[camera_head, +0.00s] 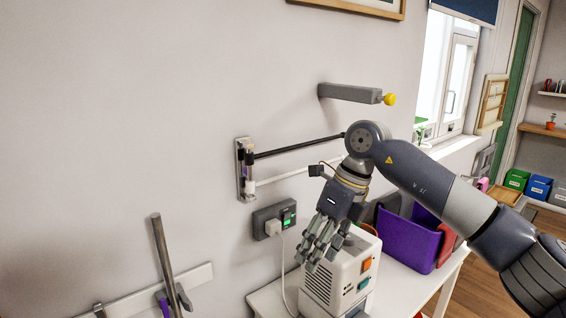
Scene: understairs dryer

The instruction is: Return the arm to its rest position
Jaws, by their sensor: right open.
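My right arm reaches in from the lower right, and its right gripper (321,243) points down and left. The gripper is open, with its fingers over the white dryer box (343,274), in front of its top and left part. I see nothing held between the fingers. The box has an orange switch (367,265) and a teal switch (363,284). A wall socket (273,222) with a green light and a plugged-in white cable is just left of the gripper. My left gripper does not show.
A wall bracket (245,170) carries a black rod (300,146) and a white rod behind my wrist. A grey bar with a yellow knob (389,99) juts out above. A purple bin (408,238) stands on the white table (398,283). A pole (162,250) leans at lower left.

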